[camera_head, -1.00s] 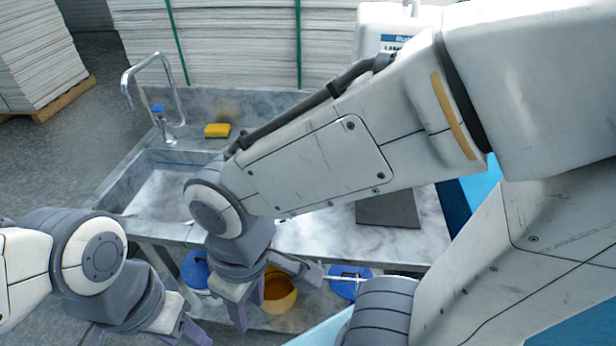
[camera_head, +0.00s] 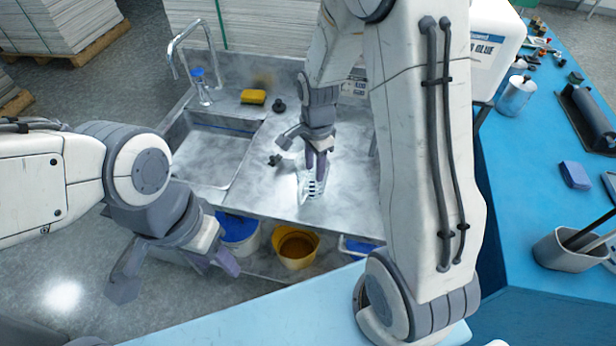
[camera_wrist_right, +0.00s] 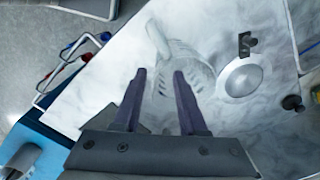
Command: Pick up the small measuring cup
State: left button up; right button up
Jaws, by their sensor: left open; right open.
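The small measuring cup (camera_head: 312,187) looks clear with dark markings and stands on the grey marble counter near its front edge. In the right wrist view the translucent cup (camera_wrist_right: 190,65) lies just beyond the fingertips, partly overlapped by one finger. My right gripper (camera_head: 317,166) points down at the cup in the head view, and its fingers are apart in the right wrist view (camera_wrist_right: 160,72). Contact with the cup cannot be told. My left gripper (camera_head: 175,275) is open and empty, in front of the counter and low at the left.
A sink (camera_head: 212,150) is left of the cup, with a yellow sponge (camera_head: 253,97) behind it. A yellow bucket (camera_head: 297,247) and a blue-topped bucket (camera_head: 238,232) stand below. A cluttered blue table (camera_head: 530,170) is at right.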

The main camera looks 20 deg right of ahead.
aim_at(316, 187)
jog(key=f, duration=0.2)
jog(key=f+p, duration=0.1)
jog(key=f, duration=0.3)
jog(key=shift+s+d+f, duration=0.1)
jog(key=shift+d+f, duration=0.15)
jog(key=shift+f, duration=0.4)
grip_shut()
dwell(0.9)
